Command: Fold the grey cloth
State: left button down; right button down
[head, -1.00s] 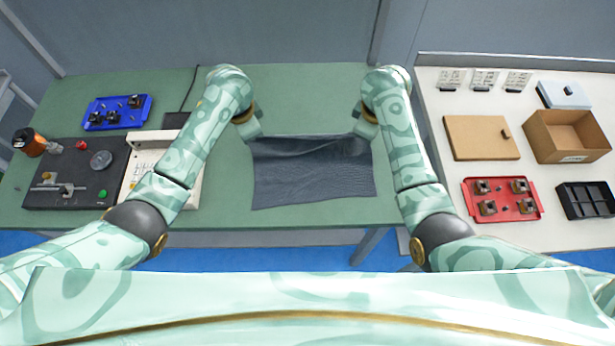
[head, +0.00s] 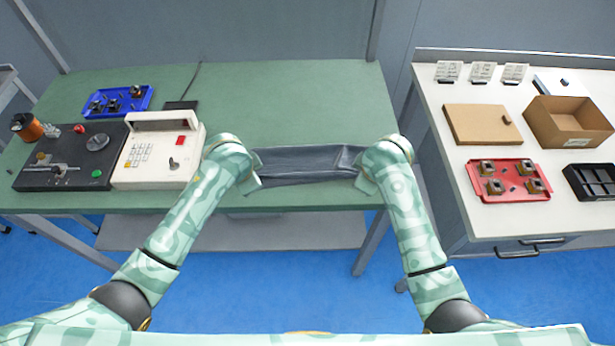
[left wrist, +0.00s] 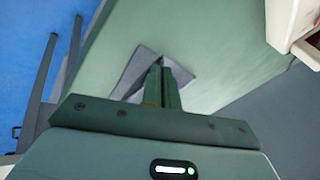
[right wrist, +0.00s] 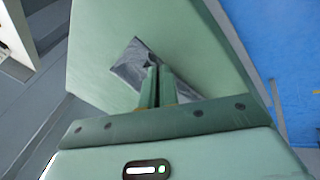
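The grey cloth (head: 308,164) lies on the green table near its front edge, as a narrow doubled strip between my two grippers. Its far part is folded over toward me, with creases at the right end. My left gripper (head: 254,180) is at the strip's left end, and my right gripper (head: 364,178) is at its right end. In the left wrist view the fingers (left wrist: 162,82) are close together on the cloth (left wrist: 138,66). In the right wrist view the fingers (right wrist: 156,82) are likewise together on the cloth (right wrist: 130,66). The fingertips partly hide the pinched edges.
A cream keypad unit (head: 158,160) stands close to the left of my left arm, beside a black winder base (head: 70,160). A blue tray (head: 119,102) is behind. The table beyond the cloth is clear. A white bench (head: 450,90) on the right holds boxes and a red tray (head: 508,192).

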pick_arm(q)
jog(key=shift+s+a+f, duration=0.15)
jog(key=shift+s+f, duration=0.05)
jog(key=shift+f, duration=0.5)
pick_arm(e)
jog(key=shift+s+d+f, duration=0.15)
jog(key=shift+f, duration=0.55)
pick_arm(q)
jog(key=shift+t+b, duration=0.3)
jog(key=shift+b, duration=0.1)
pick_arm(e)
jog(key=shift+s+t, duration=0.15)
jog(key=shift+t, duration=0.15)
pick_arm(q)
jog(key=c, duration=1.4)
grip_release()
jog(key=shift+c, duration=0.2)
pick_arm(e)
jog(key=c, duration=1.4)
grip_release()
pick_arm(q)
jog(key=shift+o, duration=0.6)
jog(key=shift+s, duration=0.15)
pick_arm(e)
jog(key=shift+o, duration=0.4)
